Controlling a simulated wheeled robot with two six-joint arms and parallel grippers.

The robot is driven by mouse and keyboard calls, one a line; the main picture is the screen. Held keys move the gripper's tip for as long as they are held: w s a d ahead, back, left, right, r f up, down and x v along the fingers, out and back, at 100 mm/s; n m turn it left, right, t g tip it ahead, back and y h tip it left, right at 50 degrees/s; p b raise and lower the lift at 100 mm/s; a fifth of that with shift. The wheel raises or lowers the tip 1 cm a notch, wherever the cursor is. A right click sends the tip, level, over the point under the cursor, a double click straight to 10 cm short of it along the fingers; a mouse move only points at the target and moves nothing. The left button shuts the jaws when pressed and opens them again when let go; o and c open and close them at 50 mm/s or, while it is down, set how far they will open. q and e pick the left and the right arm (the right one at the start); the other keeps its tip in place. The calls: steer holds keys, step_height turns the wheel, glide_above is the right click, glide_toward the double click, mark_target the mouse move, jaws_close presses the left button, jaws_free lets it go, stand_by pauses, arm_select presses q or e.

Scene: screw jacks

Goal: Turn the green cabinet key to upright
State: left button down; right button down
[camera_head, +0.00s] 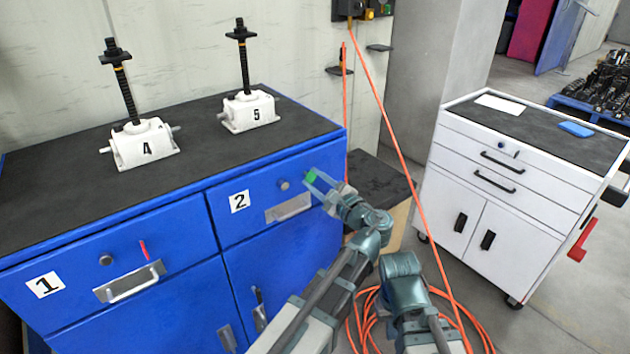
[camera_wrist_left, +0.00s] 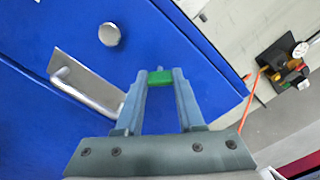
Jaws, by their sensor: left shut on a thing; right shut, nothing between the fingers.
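The green key (camera_head: 311,176) is at the upper right of the blue cabinet's drawer front marked 2 (camera_head: 239,201). My left gripper (camera_head: 318,181) is at that front and shut on the green key. In the left wrist view the green key (camera_wrist_left: 160,77) shows as a short green bar between the two fingertips (camera_wrist_left: 159,79) against the blue front. Its shaft and lock are hidden, and I cannot tell its exact angle. My right arm shows at the lower middle of the head view, but its fingers are not visible.
A round knob (camera_head: 283,184) and a metal handle (camera_head: 288,207) are left of the key. A red key (camera_head: 143,249) is on drawer 1. Screw jacks 4 (camera_head: 146,148) and 5 (camera_head: 256,113) stand on top. An orange cable (camera_head: 408,180) hangs right; a white cart (camera_head: 510,190) stands beyond.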

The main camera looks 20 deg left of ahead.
arm_select(q)
steer(key=n, duration=0.4)
steer(key=shift+n, duration=2.2)
steer(key=c, duration=0.5)
jaws_free()
steer(key=shift+s+d, duration=0.1)
steer(key=shift+s, duration=0.05)
